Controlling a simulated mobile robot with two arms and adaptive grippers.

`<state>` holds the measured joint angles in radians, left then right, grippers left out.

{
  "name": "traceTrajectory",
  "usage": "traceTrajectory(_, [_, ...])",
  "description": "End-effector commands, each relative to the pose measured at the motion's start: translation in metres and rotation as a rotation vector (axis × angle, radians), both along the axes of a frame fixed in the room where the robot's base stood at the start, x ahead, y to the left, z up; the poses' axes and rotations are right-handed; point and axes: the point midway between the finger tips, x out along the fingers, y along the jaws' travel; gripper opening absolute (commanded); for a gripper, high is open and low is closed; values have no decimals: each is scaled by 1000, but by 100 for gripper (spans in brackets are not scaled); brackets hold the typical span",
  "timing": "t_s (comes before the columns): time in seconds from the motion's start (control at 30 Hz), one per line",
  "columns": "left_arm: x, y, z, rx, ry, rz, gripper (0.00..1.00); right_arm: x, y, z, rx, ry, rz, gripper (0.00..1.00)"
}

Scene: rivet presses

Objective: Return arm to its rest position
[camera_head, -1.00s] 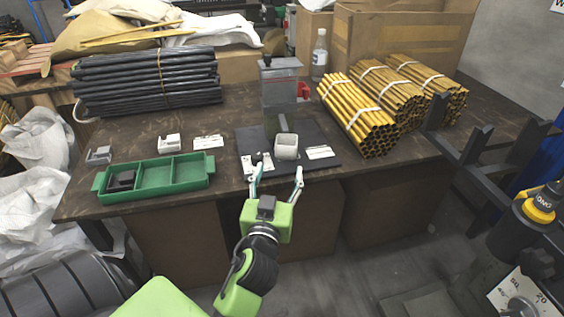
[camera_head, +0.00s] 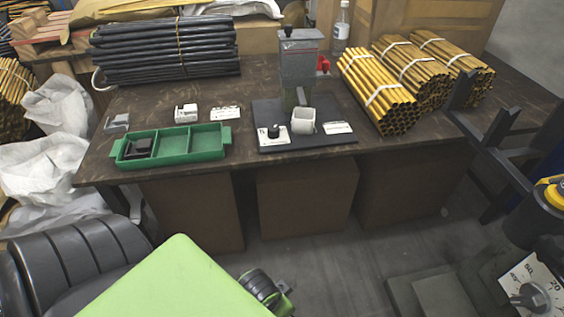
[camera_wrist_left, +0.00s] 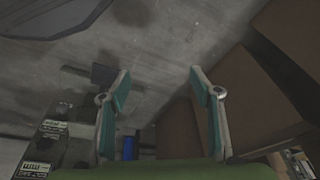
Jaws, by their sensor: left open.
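My left gripper (camera_wrist_left: 158,110) shows in the left wrist view with its two fingers apart and nothing between them. It faces bare grey floor, with brown boxes on the right of that view. In the head view the gripper itself is out of sight. Only a green part of my arm shows at the bottom, below the table's front edge and clear of the workbench (camera_head: 240,95). My right gripper is in neither view.
On the workbench are a rivet press (camera_head: 299,62) on a black plate, a white cup-like part (camera_head: 303,121), a green tray (camera_head: 205,144) holding a black block, dark rods (camera_head: 165,55) and yellow tube bundles (camera_head: 380,95). Boxes (camera_head: 305,195) stand underneath. A black-and-yellow machine (camera_head: 545,200) stands at right.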

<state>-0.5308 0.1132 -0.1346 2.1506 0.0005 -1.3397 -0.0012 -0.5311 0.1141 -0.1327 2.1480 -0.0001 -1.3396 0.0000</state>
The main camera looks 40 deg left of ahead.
Motion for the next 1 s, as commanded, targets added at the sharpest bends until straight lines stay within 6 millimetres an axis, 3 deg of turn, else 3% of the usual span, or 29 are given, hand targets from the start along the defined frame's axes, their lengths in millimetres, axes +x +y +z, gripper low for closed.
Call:
traceTrajectory(0.6, [0,0,-4,0,7,1,58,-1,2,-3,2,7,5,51])
traceTrajectory(0.8, [-8,0,-36,3,41,-4,58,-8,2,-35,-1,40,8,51])
traceTrajectory(1.0, [-35,3,-79,7,78,-11,58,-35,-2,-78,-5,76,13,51])
